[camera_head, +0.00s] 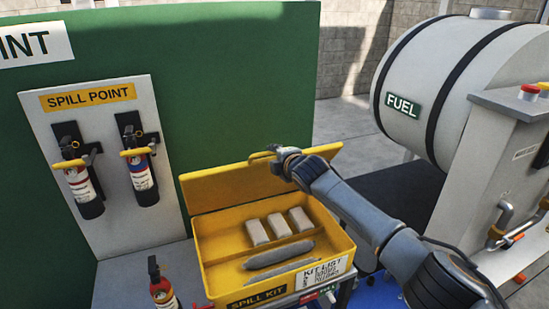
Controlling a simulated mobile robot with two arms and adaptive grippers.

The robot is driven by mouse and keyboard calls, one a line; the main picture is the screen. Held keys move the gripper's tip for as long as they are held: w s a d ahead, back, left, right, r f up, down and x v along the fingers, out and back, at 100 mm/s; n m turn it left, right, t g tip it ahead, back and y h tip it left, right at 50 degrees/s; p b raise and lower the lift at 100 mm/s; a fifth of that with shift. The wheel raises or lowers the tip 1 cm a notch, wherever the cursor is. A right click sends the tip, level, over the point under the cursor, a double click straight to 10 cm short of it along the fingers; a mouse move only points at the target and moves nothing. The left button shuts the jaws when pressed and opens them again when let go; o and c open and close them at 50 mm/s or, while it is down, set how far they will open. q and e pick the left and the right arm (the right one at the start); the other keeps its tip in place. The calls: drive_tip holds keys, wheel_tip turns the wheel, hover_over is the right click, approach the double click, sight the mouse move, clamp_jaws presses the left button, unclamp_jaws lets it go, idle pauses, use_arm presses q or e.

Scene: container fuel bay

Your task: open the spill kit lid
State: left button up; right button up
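The yellow spill kit (222,296) sits on a bench in the lower middle, with its yellow lid (225,185) standing raised at the back. Inside lie pale blocks (279,225) and grey rolled socks (279,254). My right arm reaches in from the lower right, over the kit's right side. My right gripper (262,155) is at the lid's upper edge; whether its fingers touch the lid, and whether they are open or shut, I cannot tell. My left gripper is not in view.
A red extinguisher (162,287) stands left of the kit. Two more extinguishers (141,178) hang on the spill point board (90,97). A white fuel tank (450,85) and a pump cabinet (500,150) stand at the right. A green wall (230,90) stands behind.

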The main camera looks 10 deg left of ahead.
drive_tip(key=shift+s+f, duration=0.1)
drive_tip(key=v, duration=1.2)
